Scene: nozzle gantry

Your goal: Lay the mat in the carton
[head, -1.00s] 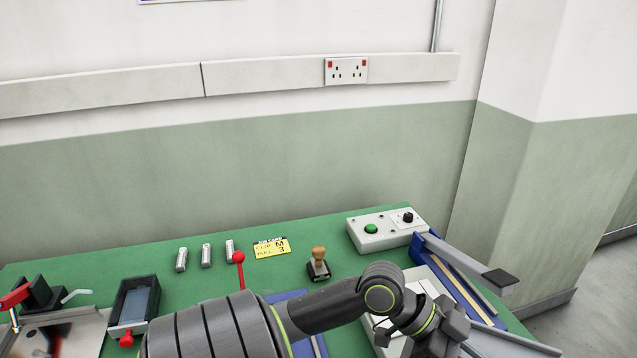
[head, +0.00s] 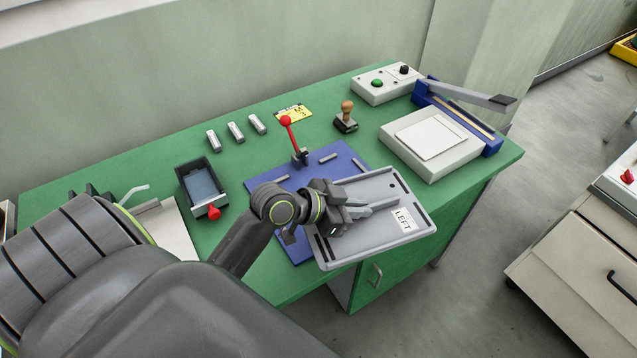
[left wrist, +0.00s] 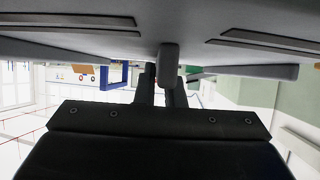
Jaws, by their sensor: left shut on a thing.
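My left gripper (head: 340,208) is shut on a grey panel (head: 408,238) marked LEFT. The panel is tilted, above the front edge of the green bench. In the left wrist view the fingers (left wrist: 163,80) close at a grey knob (left wrist: 168,62) on the panel's slotted face (left wrist: 90,42). I cannot make out a carton or a separate mat for sure. My right gripper is not in view.
A blue plate (head: 262,188) with a red-knobbed lever (head: 290,135) lies partly under the panel. A dark bin (head: 186,176), a stamp (head: 346,118), a pale box (head: 440,165) and a control box (head: 375,92) stand on the bench. A cabinet (head: 570,258) stands at right.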

